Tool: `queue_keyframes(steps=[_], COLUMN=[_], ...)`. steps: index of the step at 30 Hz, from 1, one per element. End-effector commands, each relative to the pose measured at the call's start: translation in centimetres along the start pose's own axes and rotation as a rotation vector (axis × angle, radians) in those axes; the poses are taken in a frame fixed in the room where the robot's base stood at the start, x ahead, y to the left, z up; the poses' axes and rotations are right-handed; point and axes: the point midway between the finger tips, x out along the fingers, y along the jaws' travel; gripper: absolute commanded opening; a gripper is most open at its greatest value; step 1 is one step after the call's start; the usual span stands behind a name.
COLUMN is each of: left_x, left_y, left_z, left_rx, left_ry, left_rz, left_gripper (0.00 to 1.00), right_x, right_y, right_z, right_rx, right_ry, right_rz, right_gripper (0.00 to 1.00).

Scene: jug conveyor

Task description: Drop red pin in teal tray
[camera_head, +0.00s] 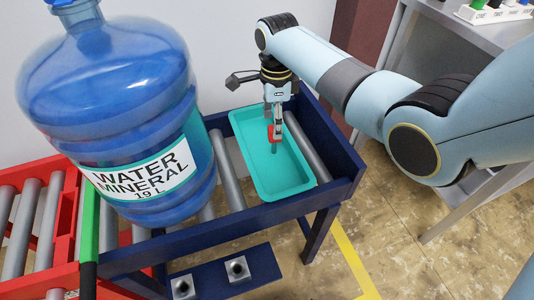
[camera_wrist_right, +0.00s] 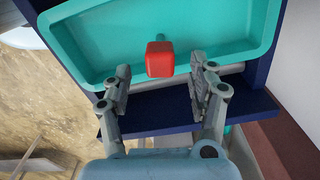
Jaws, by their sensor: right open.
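The teal tray (camera_head: 250,160) lies on the rollers at the right end of the conveyor. It also shows in the right wrist view (camera_wrist_right: 95,45). The red pin (camera_head: 271,133) is over the tray's interior, just below my right gripper (camera_head: 276,122), with a grey shaft under its red head. In the right wrist view the pin's red head (camera_wrist_right: 160,60) shows beyond the fingers, apart from both. My right gripper (camera_wrist_right: 160,82) is open and empty. I cannot tell whether the pin touches the tray floor. My left gripper is not in view.
A large blue water jug (camera_head: 110,100) stands on the conveyor left of the tray. The conveyor's dark blue frame (camera_head: 335,185) edges the tray. A red roller section (camera_head: 65,215) is at the left. A grey table (camera_head: 480,30) with small coloured items stands at the upper right.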

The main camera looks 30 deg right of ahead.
Motion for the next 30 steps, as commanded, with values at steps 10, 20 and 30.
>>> queue_keyframes(steps=[10, 20, 30], left_x=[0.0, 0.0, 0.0], left_y=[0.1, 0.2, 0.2], left_z=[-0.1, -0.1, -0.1], left_rx=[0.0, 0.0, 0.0], left_ry=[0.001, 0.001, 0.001], left_rz=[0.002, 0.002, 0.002], left_gripper=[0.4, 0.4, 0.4], right_x=[-7.5, -11.0, -11.0], right_y=[-0.1, 0.0, 0.0], right_z=[0.0, 0.0, 0.0], right_rx=[-0.001, 0.0, 0.0], right_ry=[-0.002, 0.0, 0.0], right_rz=[-0.004, -0.001, -0.001], right_gripper=[0.6, 0.6, 0.6])
